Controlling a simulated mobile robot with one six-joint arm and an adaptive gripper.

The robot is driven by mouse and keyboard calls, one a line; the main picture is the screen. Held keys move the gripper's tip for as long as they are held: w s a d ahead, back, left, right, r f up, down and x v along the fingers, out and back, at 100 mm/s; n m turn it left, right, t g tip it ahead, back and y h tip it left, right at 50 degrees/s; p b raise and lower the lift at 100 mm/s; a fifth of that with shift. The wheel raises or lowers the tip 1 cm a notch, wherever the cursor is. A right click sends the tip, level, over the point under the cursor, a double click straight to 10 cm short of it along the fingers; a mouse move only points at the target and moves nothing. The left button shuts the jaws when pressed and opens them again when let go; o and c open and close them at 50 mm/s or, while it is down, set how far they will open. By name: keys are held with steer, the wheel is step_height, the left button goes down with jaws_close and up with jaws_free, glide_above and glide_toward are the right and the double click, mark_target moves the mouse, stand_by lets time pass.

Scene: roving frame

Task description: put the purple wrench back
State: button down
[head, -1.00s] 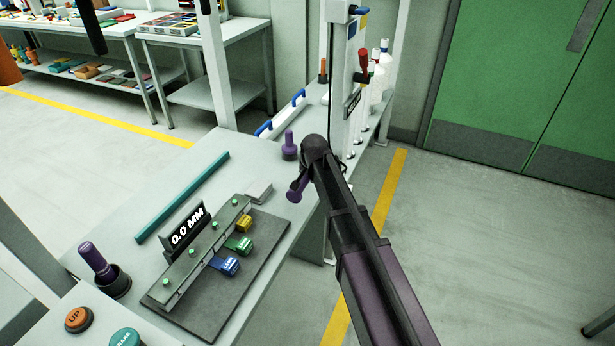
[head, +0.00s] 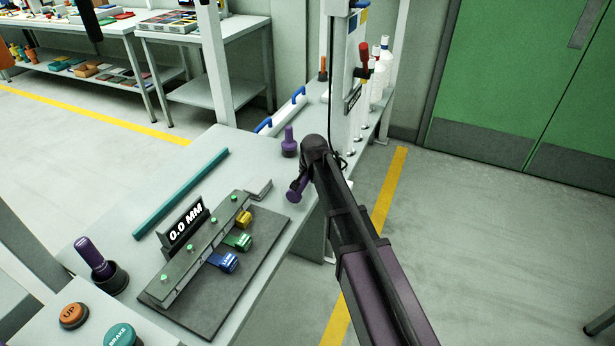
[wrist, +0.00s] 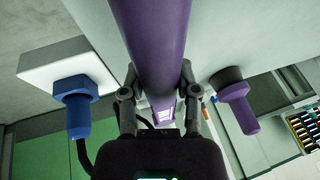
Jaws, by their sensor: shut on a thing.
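A purple bar, which I take to be the purple wrench (wrist: 155,45), runs large through the top middle of the wrist view. My gripper (wrist: 158,90) is shut on it, with a finger at each side. Its far end is cut off by the frame. In the head view a short purple piece (head: 297,190) shows beside the dark end of my arm, over the bench's right edge. My arm hides most of the gripper there, and I cannot tell the wrench's full shape.
Purple pegs stand on the bench, one at the back (head: 289,142) and one in a black cup (head: 92,258). A gauge fixture (head: 195,250) with coloured blocks and a teal bar (head: 180,193) lie between. A white upright panel (head: 343,100) stands close behind my arm.

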stand_by(0.3)
steer(key=shift+c, duration=1.3)
jaws_free()
steer(key=shift+r+p, duration=4)
steer(key=shift+s+d, duration=0.1)
steer(key=s+d+r+n+g+p, duration=0.2)
steer(key=s+d+r+p, duration=0.1)
steer(key=s+d, duration=0.8)
steer(key=s+d+r+n+g+h+p, duration=0.1)
steer(key=s+d+p, duration=0.4)
steer(key=s+d, duration=0.7)
step_height(320, 180, up, 3)
steer(key=s+n+g, duration=0.1)
steer(key=s, duration=0.1)
steer(key=shift+s+d+f+g, duration=0.15)
steer(key=shift+s+g, duration=0.15)
